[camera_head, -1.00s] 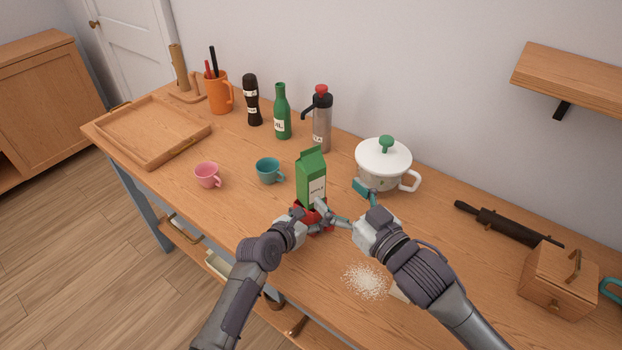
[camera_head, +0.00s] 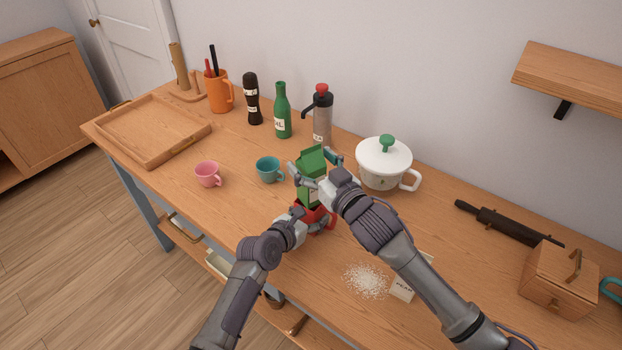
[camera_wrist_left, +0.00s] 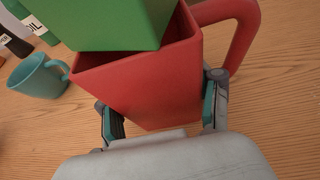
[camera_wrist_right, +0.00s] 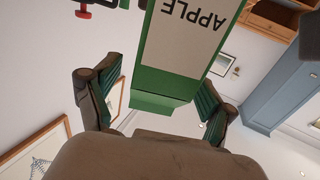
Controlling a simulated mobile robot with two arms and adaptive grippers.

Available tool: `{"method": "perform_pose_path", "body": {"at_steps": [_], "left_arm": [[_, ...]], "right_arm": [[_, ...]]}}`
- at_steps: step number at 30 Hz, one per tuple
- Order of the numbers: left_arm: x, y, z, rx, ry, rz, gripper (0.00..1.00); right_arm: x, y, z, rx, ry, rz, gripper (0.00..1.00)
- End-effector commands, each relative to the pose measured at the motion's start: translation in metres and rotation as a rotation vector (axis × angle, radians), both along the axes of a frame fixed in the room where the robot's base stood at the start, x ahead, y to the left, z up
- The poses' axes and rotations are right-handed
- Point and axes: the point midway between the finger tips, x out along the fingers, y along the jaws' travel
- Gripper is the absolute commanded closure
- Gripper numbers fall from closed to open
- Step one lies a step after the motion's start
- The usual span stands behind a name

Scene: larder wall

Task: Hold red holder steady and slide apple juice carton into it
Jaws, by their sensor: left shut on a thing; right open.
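The red holder (camera_head: 325,222) stands on the table at its near middle. My left gripper (camera_wrist_left: 162,100) is shut on it, with a finger on each side; its handle (camera_wrist_left: 245,40) shows in the left wrist view. The green apple juice carton (camera_head: 313,158) stands above the holder, its lower end at the holder's mouth. In the left wrist view the carton (camera_wrist_left: 115,22) overlaps the mouth; how deep it sits is hidden. My right gripper (camera_wrist_right: 155,95) is open, its fingers on either side of the carton, with a gap at the left finger.
A teal cup (camera_head: 268,170) and a pink cup (camera_head: 207,174) stand to the left. A white lidded pot (camera_head: 383,165) stands close on the right. Behind are a pump bottle (camera_head: 322,118) and green bottle (camera_head: 282,112). White grains (camera_head: 366,280) and a PEAR-labelled item (camera_head: 402,290) lie in front.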

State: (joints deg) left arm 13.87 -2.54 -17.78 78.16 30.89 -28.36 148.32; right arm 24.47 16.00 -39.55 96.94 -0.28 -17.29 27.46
Motion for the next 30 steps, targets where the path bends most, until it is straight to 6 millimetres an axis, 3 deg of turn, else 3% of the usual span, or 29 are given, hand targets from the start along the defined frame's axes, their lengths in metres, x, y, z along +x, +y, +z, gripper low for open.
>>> {"method": "perform_pose_path", "body": {"at_steps": [8,22,30], "left_arm": [[0.0002,0.0002,0.0001,0.0,0.0,0.001,0.72],[0.0002,0.0002,0.0001,0.0,0.0,0.001,0.72],[0.0002,0.0003,0.0002,0.0,0.0,0.001,0.72]], "right_arm": [[0.0021,0.0017,-0.0002,0.0,0.0,0.0,0.2],[0.0019,0.0015,-0.0003,-0.001,0.001,0.0,0.98],[0.0019,0.0016,0.0013,0.001,-0.002,0.001,1.0]]}}
